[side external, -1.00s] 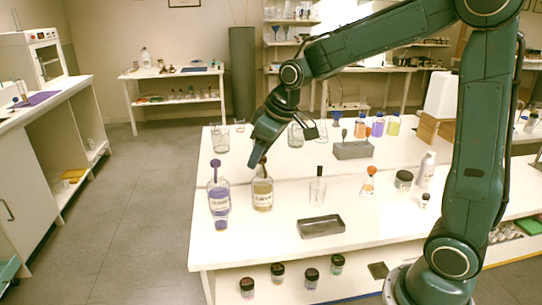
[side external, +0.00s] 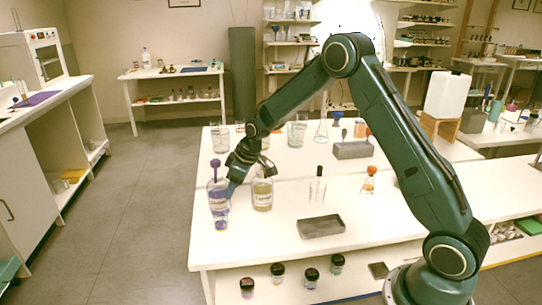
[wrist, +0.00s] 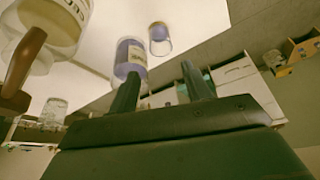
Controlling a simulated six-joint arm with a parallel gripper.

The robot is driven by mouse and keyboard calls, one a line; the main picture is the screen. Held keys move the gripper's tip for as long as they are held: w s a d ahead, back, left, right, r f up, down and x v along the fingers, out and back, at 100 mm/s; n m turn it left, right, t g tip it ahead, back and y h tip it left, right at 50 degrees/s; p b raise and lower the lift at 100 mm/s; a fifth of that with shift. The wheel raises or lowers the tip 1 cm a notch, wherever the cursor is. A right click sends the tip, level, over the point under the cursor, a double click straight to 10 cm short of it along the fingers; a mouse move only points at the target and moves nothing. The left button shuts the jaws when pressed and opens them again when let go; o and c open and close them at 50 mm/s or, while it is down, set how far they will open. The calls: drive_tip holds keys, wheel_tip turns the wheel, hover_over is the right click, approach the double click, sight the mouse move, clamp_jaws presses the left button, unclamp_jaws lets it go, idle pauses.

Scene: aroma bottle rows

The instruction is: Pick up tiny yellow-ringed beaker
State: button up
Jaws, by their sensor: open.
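A small clear beaker with blue contents (wrist: 160,38) shows in the wrist view, above and between my finger ends; its rim looks brownish, and I cannot confirm a yellow ring. In the side view, a small blue vessel (side external: 221,224) at the foot of the labelled blue bottle (side external: 218,203) seems to be the same one, partly overlapping it. The blue bottle also shows in the wrist view (wrist: 131,58), close to my left finger. My gripper (side external: 234,184) is low behind the blue bottle, its tips partly hidden. In the wrist view its fingers (wrist: 160,70) are apart with nothing held.
An amber bottle (side external: 262,194) stands just right of my gripper. Glass beakers (side external: 297,134) stand behind. The front left of the table is clear.

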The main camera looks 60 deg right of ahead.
drive_tip(key=shift+f, duration=0.2)
approach(221, 215)
drive_tip(key=shift+w+a+f, duration=0.1)
drive_tip(key=shift+a+f, duration=0.45)
drive_tip(key=shift+f, duration=0.25)
drive_tip(key=shift+a+f, duration=0.5)
drive_tip(key=shift+f, duration=0.25)
drive_tip(key=shift+x, duration=2.55)
drive_tip(key=c, duration=0.8)
drive_tip(key=shift+o, duration=0.2)
drive_tip(key=shift+r, duration=0.15)
